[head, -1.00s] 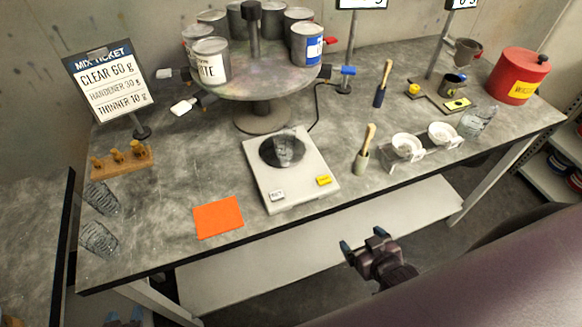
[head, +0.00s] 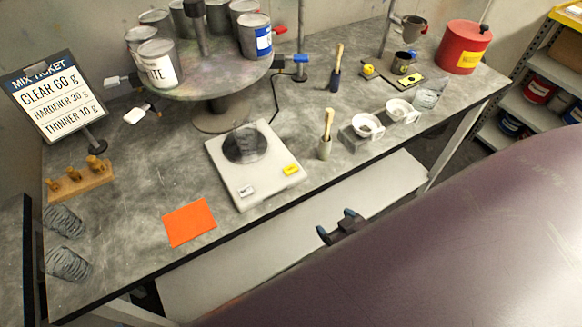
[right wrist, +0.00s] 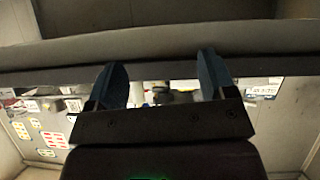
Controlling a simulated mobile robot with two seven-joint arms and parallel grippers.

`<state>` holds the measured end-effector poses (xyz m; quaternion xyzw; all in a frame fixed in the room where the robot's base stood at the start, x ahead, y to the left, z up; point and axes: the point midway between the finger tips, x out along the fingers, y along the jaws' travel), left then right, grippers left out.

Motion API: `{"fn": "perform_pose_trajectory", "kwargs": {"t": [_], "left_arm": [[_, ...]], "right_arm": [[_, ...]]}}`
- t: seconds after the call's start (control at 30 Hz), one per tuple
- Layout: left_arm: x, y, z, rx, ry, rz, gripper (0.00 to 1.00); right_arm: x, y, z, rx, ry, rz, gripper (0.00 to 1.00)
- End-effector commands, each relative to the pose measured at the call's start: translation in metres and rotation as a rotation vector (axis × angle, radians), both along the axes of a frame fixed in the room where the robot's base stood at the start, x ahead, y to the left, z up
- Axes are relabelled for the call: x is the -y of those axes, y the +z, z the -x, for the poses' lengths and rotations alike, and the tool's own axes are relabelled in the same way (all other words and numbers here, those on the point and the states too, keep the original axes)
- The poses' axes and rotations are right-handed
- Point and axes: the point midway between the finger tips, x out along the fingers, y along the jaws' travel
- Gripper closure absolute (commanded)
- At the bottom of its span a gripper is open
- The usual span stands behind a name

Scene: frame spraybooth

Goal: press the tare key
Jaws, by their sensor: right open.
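The white scale (head: 225,172) stands on the grey bench, with a dark round pan (head: 240,150) that seems to bear a clear cup. Its front edge has a yellow key (head: 291,170) at right and a white key (head: 247,191) at left; their lettering is too small to read surely. My right gripper (head: 337,224) is open and empty, in front of the bench's front edge, to the right of and nearer than the scale. In the right wrist view its two blue fingertips (right wrist: 162,82) are apart with nothing between them. My left gripper is out of view.
An orange cloth (head: 190,222) lies left of the scale. A turntable with cans (head: 205,85) stands behind it. A brush in a holder (head: 326,135) and white bowls (head: 367,124) are at right. The bench's front edge (head: 250,205) lies between gripper and scale.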

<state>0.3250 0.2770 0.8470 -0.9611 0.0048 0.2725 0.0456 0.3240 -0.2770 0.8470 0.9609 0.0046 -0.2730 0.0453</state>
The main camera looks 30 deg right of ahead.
Motion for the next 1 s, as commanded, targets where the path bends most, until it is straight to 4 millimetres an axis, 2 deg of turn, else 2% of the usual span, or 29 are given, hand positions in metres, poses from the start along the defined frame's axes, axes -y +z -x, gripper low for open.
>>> {"fn": "perform_pose_trajectory", "kwargs": {"t": [0.03, 0.4, 0.5, 1.0], "left_arm": [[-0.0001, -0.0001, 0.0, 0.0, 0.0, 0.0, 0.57], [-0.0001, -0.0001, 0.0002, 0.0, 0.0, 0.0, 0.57], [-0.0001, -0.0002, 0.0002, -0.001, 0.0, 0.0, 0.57], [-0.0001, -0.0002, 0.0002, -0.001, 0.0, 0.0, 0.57]], "right_arm": [[0.0, 0.0001, -0.0001, 0.0, 0.0, 0.0, 0.31], [0.0001, 0.0002, -0.0001, 0.001, 0.0, 0.0, 0.88], [0.0001, 0.0001, -0.0002, 0.001, 0.0, 0.0, 1.0], [0.0001, 0.0003, -0.0003, 0.001, 0.0, 0.0, 1.0]]}}
